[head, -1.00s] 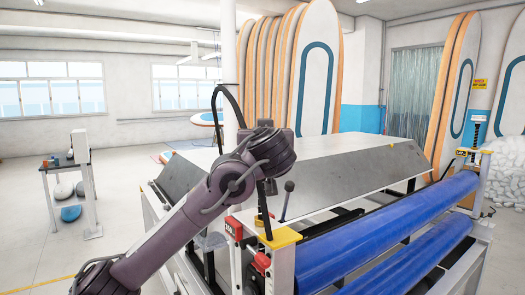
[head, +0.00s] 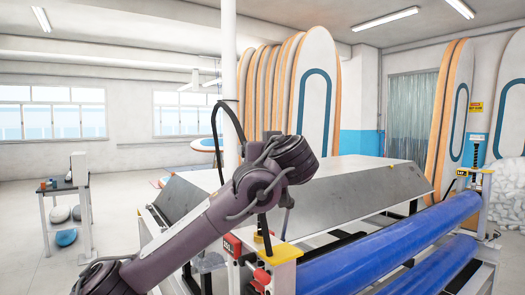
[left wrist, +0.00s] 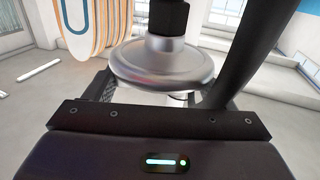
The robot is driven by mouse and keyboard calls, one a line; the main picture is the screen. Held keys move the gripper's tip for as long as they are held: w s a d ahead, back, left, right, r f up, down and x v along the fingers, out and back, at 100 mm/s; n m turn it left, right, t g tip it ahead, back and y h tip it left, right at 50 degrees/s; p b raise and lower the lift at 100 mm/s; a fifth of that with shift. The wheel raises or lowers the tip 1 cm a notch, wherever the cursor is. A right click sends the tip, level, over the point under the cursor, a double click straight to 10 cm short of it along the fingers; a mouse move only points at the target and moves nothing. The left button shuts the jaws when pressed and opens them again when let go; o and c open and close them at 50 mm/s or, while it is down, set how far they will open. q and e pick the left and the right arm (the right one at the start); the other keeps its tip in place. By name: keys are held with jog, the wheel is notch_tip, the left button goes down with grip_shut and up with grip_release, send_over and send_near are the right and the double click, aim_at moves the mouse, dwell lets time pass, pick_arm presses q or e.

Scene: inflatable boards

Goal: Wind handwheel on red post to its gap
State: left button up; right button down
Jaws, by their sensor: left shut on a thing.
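The handwheel (left wrist: 162,62) is a smooth grey metal disc with a dark hub on top, in the left wrist view. My left gripper (left wrist: 160,97) is shut on it, with a finger at either side of the rim. In the head view my left arm reaches from the lower left to above the near post (head: 278,255), which has a yellow top plate and red blocks (head: 232,244) at its side. The wrist hides the handwheel there, and I cannot see the gap it winds. My right gripper is not in view.
Blue rollers (head: 385,245) run from the near post to a far post (head: 473,165) at the right. A sloped grey table (head: 350,197) stands behind them. Tall boards (head: 318,95) lean at the back. Open floor (head: 30,245) lies at the left.

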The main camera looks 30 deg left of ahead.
pick_arm(q)
jog(key=o, duration=0.7)
jog(key=shift+a+f, duration=0.1)
jog(key=shift+f, duration=0.15)
jog(key=shift+o, duration=1.4)
jog(key=shift+a, duration=0.1)
jog(key=shift+r, duration=0.1)
jog(key=b+v, duration=0.3)
jog(key=v, duration=0.4)
jog(key=shift+s+d+b, duration=0.2)
jog(key=shift+d+b, duration=0.1)
